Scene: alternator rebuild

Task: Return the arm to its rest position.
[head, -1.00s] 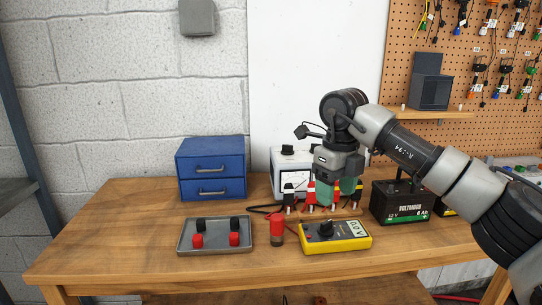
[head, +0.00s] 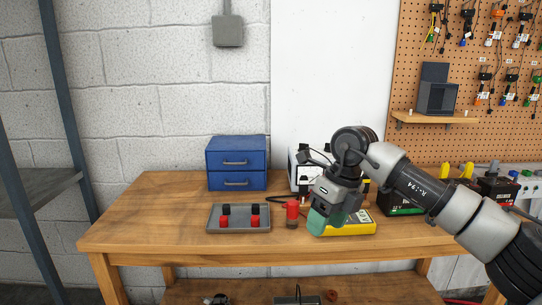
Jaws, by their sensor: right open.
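My right arm comes in from the right over the bench. Its gripper (head: 328,221) has green fingers, points down and tilts to the left. It is open, and I see nothing held in it. It hangs in front of the yellow meter (head: 352,229) and hides the meter's left part and dial. My left gripper is not in view.
A grey tray (head: 238,229) with black and red caps sits on the wooden bench (head: 150,215). A red-topped cylinder (head: 292,213) stands beside it. Blue drawers (head: 236,165), a partly hidden white meter (head: 298,175) and a battery (head: 396,205) stand behind. The bench's left end is clear.

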